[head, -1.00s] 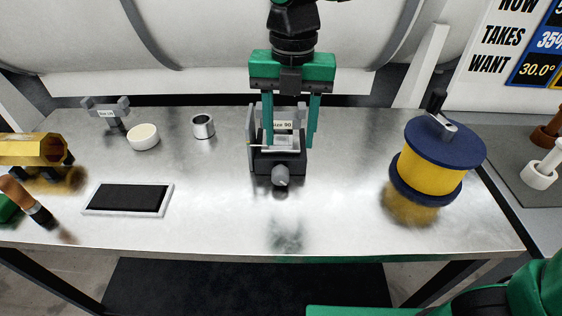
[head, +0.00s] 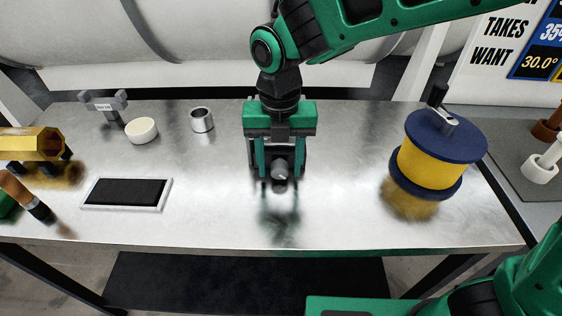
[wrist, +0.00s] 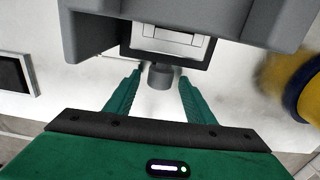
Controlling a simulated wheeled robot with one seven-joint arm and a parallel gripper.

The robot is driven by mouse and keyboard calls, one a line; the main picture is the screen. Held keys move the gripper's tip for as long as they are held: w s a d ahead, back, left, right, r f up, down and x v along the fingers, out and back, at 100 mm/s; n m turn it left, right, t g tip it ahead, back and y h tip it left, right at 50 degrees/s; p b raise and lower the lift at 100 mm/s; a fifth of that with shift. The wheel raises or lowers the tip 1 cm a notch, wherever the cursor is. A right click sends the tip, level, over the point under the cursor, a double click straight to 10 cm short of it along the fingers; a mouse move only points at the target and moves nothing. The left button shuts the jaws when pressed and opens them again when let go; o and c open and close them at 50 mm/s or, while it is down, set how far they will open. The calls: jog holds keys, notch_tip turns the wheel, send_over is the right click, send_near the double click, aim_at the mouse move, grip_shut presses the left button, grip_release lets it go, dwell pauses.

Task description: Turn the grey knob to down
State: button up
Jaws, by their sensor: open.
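The grey knob (head: 279,170) sticks out from the front of a small dark device on the metal table. It also shows in the wrist view (wrist: 160,76), below the grey and black body (wrist: 205,45). My gripper (head: 279,188) is in front of the device, with its green fingers pointing down. In the wrist view its two fingers (wrist: 155,82) are open, one on each side of the knob, with a gap on both sides. The device's label and most of its body are hidden behind my gripper in the head view. I cannot tell which way the knob points.
A blue and yellow spool (head: 434,155) stands to the right. A dark-topped tray (head: 167,195), a white bowl (head: 141,130) and a metal ring (head: 202,120) are to the left. A brass hexagonal piece (head: 30,145) lies at far left. The table front is clear.

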jog(key=shift+f, duration=0.1)
jog(key=c, duration=1.1)
jog(key=shift+o, duration=0.2)
jog(key=shift+a+f+h, duration=0.1)
jog(key=shift+a+h, duration=0.15)
jog(key=shift+h, duration=0.9)
jog(key=shift+a+h, duration=0.2)
jog(key=shift+h, duration=0.95)
jog(key=o, duration=1.1)
jog(key=shift+c, duration=0.2)
jog(key=v, duration=1)
jog(key=shift+a+r, duration=0.25)
jog(key=shift+r, duration=0.1)
